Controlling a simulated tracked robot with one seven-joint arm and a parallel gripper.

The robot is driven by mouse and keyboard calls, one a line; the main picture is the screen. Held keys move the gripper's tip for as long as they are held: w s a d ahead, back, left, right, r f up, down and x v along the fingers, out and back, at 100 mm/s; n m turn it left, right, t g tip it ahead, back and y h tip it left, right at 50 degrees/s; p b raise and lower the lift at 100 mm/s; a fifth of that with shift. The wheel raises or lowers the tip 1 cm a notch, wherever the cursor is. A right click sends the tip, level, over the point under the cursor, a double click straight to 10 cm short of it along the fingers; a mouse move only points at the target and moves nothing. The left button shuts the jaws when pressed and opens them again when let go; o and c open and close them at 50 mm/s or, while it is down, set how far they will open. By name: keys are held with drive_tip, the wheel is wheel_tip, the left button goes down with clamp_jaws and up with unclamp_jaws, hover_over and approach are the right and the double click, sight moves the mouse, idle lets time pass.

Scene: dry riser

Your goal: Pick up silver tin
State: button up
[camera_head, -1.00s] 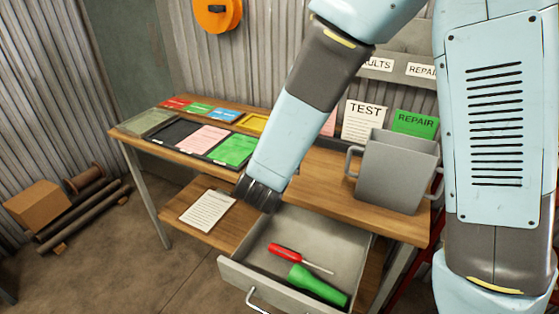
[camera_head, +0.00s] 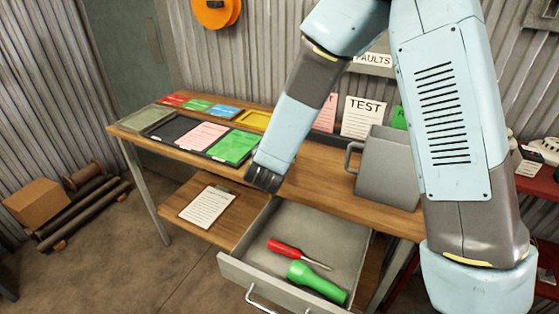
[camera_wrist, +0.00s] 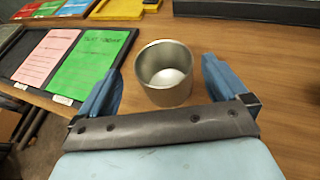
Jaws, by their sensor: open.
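The silver tin (camera_wrist: 167,91) stands upright on the wooden tabletop in the wrist view. It is open at the top, and a white rounded thing (camera_wrist: 168,78) shows inside it. My gripper (camera_wrist: 164,84) is open, with one blue finger on each side of the tin. The tin looks slightly beyond or level with the fingertips, and I cannot tell whether either finger touches it. In the head view my gripper (camera_head: 264,180) is low at the front edge of the bench, and the tin is hidden behind my arm.
A tray with pink and green cards (camera_head: 236,146) lies left of my gripper. A grey two-handled container (camera_head: 386,170) stands to the right. Below, an open drawer (camera_head: 252,272) holds a red screwdriver (camera_head: 287,249) and green torch (camera_head: 318,281). A clipboard (camera_head: 207,206) lies on the lower shelf.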

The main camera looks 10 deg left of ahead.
drive_tip(key=x, duration=0.4)
drive_tip(key=shift+w+d+f, duration=0.1)
drive_tip(key=shift+w+d, duration=0.05)
drive_tip(key=shift+c, duration=0.3)
drive_tip(key=c, duration=0.9)
